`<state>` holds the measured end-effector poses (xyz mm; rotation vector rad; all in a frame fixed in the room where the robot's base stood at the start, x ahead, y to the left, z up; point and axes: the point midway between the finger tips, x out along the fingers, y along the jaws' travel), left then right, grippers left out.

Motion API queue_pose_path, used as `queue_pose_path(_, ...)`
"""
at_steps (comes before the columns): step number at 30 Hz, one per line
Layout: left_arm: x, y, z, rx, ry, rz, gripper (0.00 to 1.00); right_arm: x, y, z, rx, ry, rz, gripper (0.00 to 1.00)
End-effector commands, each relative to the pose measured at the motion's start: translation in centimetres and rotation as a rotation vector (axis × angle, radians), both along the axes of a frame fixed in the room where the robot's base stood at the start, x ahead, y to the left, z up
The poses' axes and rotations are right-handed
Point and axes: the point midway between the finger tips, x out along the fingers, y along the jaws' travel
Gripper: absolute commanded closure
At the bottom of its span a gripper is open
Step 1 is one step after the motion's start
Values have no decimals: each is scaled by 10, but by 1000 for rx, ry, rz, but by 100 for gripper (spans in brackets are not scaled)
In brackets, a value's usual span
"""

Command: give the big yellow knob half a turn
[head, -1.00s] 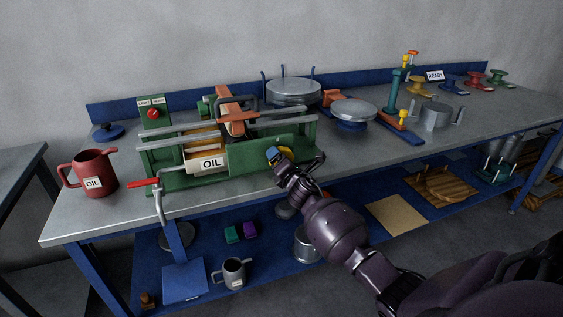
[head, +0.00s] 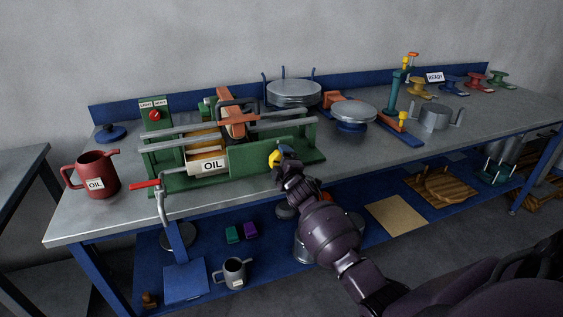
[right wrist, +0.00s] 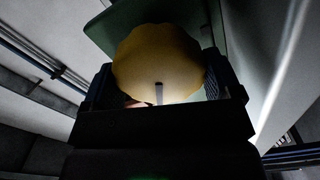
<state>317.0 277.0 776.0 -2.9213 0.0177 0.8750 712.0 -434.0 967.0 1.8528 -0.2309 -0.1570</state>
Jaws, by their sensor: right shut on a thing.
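The big yellow knob (head: 274,158) sits on the front of the green machine (head: 247,158), mostly hidden behind my right gripper (head: 281,160) in the head view. In the right wrist view the knob (right wrist: 158,62) is round with a scalloped edge and a dark mark at its lower middle. My right gripper (right wrist: 158,88) has one finger on each side of the knob and is shut on it. My left gripper is not in view.
A red oil jug (head: 93,175) stands at the left of the bench. A crank with a red handle (head: 146,185) sticks out at the machine's front left. A grey pan (head: 355,113) stands right of the machine. The lower shelf holds a mug (head: 234,271) and other items.

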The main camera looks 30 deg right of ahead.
Motion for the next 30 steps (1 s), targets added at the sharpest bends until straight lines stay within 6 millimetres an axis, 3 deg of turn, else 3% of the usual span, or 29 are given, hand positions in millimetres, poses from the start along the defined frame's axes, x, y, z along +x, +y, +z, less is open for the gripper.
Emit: queue_pose_path(30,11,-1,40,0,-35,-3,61,-1,-3,4,918,-220,0,40)
